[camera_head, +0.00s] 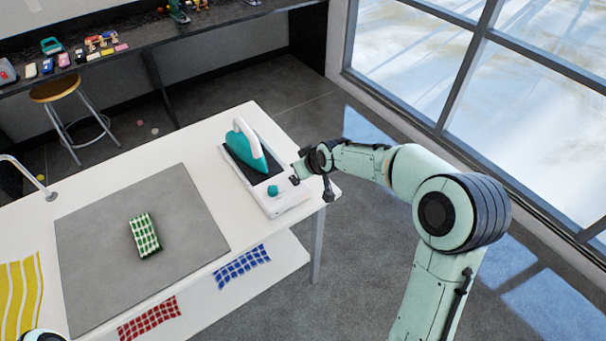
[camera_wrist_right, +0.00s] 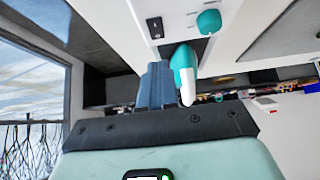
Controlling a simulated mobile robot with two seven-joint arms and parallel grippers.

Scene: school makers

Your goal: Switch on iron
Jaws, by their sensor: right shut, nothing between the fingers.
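The teal and white iron (camera_head: 244,146) rests on its white base station (camera_head: 288,201) at the right end of the white table. The base has a teal round knob (camera_head: 272,190) on its near part. In the right wrist view I see the knob (camera_wrist_right: 208,21), a small black switch (camera_wrist_right: 155,27) beside it, and part of the iron (camera_wrist_right: 184,65). My right gripper (camera_head: 297,178) is beside the base's right side, near the knob end. Its fingers (camera_wrist_right: 157,80) are shut and empty; whether they touch the base is unclear. My left gripper is out of view.
A grey mat (camera_head: 90,250) on the table holds a folded green checked cloth (camera_head: 145,236). A yellow striped cloth (camera_head: 20,295) lies at left; red (camera_head: 150,318) and blue (camera_head: 242,267) cloths lie on the near side. A stool (camera_head: 56,90) stands behind. Floor right of the table is clear.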

